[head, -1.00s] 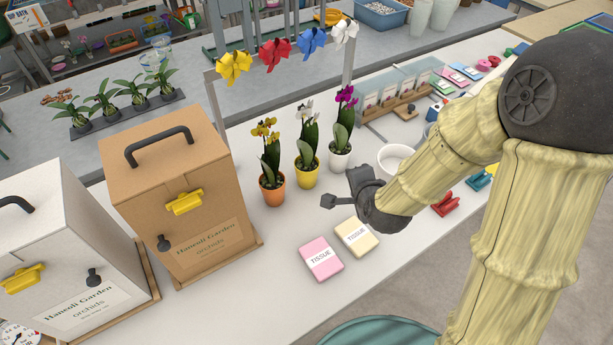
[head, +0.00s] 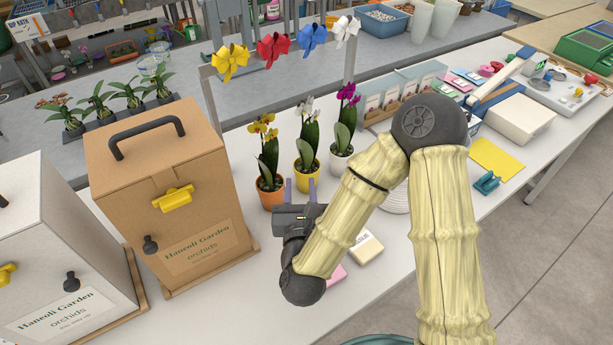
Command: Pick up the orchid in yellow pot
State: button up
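The orchid in the yellow pot (head: 306,169) stands upright on the white table, in the middle of a row of three, with white flowers and green leaves. My gripper (head: 300,184) is in front of this pot, pointing at it. Its two bluish fingers are apart with nothing held between them. From this angle I cannot tell whether they reach around the pot. The gripper hides the pot's lower part.
An orange-pot orchid (head: 270,194) stands close on the left, a white-pot orchid (head: 341,162) close on the right. A brown orchid box (head: 165,195) is farther left. Tissue packs (head: 366,248) lie partly hidden under my arm. Coloured bows (head: 312,38) hang on a rack behind.

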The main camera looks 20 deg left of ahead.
jog(key=p+x, duration=0.9)
jog(key=x, duration=0.3)
jog(key=shift+w, duration=0.15)
dwell(0.3)
